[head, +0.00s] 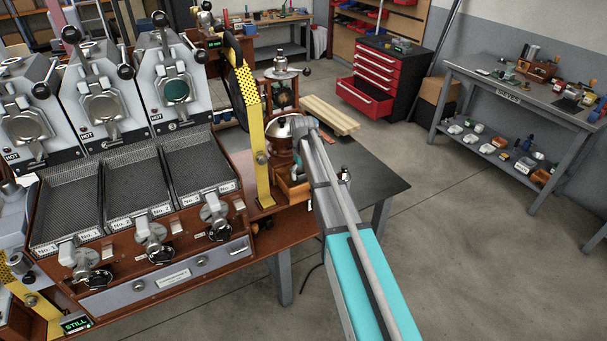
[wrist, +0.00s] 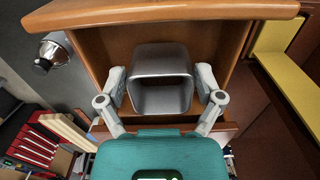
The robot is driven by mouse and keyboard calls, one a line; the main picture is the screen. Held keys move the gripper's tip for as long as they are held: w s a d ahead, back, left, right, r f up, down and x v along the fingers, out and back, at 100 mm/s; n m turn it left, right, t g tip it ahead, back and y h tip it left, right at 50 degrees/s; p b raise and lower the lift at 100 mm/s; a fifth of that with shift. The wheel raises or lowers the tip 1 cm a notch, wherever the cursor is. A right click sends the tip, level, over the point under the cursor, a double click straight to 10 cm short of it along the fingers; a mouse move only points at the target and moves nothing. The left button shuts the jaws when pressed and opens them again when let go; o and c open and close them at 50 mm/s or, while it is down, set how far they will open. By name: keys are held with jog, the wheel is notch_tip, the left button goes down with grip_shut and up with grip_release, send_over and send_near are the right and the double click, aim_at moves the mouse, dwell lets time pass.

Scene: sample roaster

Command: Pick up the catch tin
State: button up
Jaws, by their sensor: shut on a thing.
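The catch tin (wrist: 161,97) is a dark grey metal tin with a rounded square open mouth, in the middle of the wrist view. There my own arm hides the tin and the fingers. I cannot tell whether the tin rests on the drawer floor.
A yellow perforated post (head: 255,135) stands just left of the grinder. The sample roaster with its mesh trays (head: 138,185) is farther left. A red tool cabinet (head: 375,75) and a grey bench (head: 520,95) stand behind.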

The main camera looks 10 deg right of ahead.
notch_tip(320, 180, up, 2)
jog(key=shift+p, duration=0.75)
jog(key=s+r+p, duration=0.2)
jog(key=r+p, duration=0.1)
jog(key=s+r+p, duration=0.2)
jog(key=shift+s+r+p, duration=0.4)
jog(key=s+r+p, duration=0.3)
jog(key=s+p, duration=0.1)
jog(key=s, duration=0.5)
jog(key=shift+r, duration=0.4)
jog(key=shift+s+a, duration=0.1)
notch_tip(320, 180, down, 3)
jog(key=b, duration=0.3)
jog(key=shift+r, duration=0.1)
jog(key=shift+s, duration=0.2)
